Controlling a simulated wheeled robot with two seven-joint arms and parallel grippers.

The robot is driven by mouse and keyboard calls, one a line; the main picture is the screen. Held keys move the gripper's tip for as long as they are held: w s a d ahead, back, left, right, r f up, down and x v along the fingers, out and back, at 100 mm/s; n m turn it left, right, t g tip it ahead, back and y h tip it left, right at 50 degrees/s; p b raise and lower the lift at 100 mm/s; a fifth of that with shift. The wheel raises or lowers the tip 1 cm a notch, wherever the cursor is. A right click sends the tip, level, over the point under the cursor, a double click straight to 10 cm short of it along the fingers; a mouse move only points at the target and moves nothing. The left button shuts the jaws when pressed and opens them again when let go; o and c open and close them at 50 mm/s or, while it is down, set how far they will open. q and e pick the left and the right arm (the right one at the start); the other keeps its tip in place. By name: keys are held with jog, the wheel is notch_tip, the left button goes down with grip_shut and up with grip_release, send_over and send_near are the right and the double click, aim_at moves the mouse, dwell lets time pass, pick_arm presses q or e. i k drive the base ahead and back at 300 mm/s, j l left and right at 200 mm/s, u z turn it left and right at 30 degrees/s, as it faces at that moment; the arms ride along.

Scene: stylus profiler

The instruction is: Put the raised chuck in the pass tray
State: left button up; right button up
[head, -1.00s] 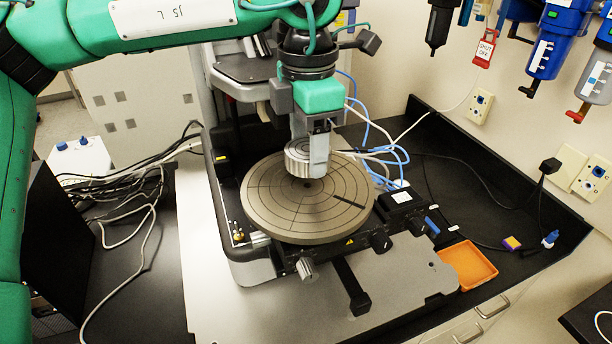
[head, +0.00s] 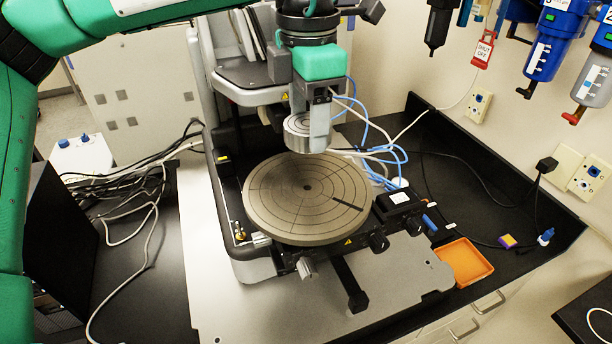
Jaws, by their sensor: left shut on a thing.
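The raised chuck (head: 298,126) is a small silver metal disc. My left gripper (head: 318,140) is shut on it and holds it above the back part of the large round stage (head: 285,205), with a visible gap below. Part of the chuck is hidden behind the gripper finger. An orange tray (head: 465,262), which looks like the pass tray, lies at the front right beside the grey base plate and looks empty. My right gripper is not in view.
The profiler's column and head (head: 250,80) stand behind the stage. Blue and white cables (head: 385,150) loop at its right. Knobs (head: 378,240) line the stage's front right. Filter units (head: 548,45) hang on the right wall. The black bench right of the stage is mostly clear.

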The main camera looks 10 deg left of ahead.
aim_at(462, 263)
jog(key=k, duration=0.95)
